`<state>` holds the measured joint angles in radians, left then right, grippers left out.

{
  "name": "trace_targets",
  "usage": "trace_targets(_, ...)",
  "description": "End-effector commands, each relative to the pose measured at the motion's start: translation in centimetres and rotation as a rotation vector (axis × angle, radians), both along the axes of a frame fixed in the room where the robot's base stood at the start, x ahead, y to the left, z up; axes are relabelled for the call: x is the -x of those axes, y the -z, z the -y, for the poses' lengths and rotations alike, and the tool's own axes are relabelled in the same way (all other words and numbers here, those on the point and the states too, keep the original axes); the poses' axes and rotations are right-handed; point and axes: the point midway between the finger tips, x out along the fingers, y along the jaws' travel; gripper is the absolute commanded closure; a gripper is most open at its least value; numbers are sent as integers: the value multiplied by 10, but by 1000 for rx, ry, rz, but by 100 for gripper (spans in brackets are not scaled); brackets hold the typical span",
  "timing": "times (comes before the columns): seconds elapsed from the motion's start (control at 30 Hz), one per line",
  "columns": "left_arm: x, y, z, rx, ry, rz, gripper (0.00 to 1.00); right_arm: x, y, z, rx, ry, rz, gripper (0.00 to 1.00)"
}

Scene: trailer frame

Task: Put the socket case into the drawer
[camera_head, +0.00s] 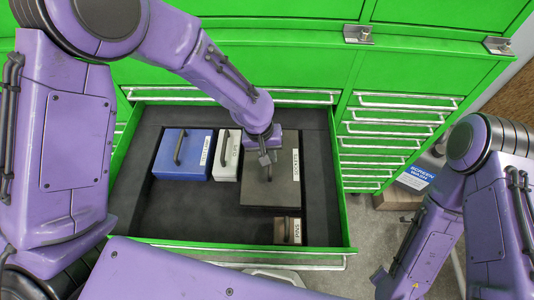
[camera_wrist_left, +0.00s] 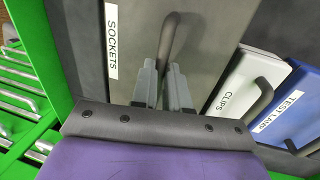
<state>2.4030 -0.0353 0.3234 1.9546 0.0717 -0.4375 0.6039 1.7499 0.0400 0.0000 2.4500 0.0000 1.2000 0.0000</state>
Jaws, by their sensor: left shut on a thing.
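The socket case (camera_head: 283,192) is a dark grey box with a white SOCKETS label. It is inside the open green drawer (camera_head: 126,189), toward the right of its dark interior. My left gripper (camera_head: 268,165) is over the case and shut on its handle. In the left wrist view the gripper's fingers (camera_wrist_left: 163,85) close around the dark curved handle, beside the case's face (camera_wrist_left: 208,30). I cannot tell whether the case rests on the drawer floor. My right gripper is not in view.
A blue case (camera_head: 190,160), a white CLIPS case (camera_head: 228,165) and a small brown PINS case (camera_head: 287,231) share the drawer. The drawer's left and front parts are bare. Green cabinets (camera_head: 300,65) stand behind, and closed drawers (camera_head: 385,140) are at right.

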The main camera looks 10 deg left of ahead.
Motion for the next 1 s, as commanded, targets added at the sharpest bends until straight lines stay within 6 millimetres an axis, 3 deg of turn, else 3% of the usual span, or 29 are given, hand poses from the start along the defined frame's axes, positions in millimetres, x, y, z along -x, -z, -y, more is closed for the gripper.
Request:
trace_targets(0.1, -1, 10, 1, 1, 2, 3, 100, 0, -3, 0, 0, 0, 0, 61)
trace_targets(0.4, -1, 12, 1, 1, 0, 4, 100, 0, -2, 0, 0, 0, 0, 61)
trace_targets(0.43, 0, 14, 0, 0, 1, 1, 82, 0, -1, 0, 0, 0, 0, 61)
trace_targets(0.5, 0, 13, 0, 1, 1, 2, 60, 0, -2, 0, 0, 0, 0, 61)
trace_targets(0.83, 0, 10, 0, 0, 0, 3, 60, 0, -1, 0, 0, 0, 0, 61)
trace_targets(1.0, -1, -20, -6, 2, -1, 7, 60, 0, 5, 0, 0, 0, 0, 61)
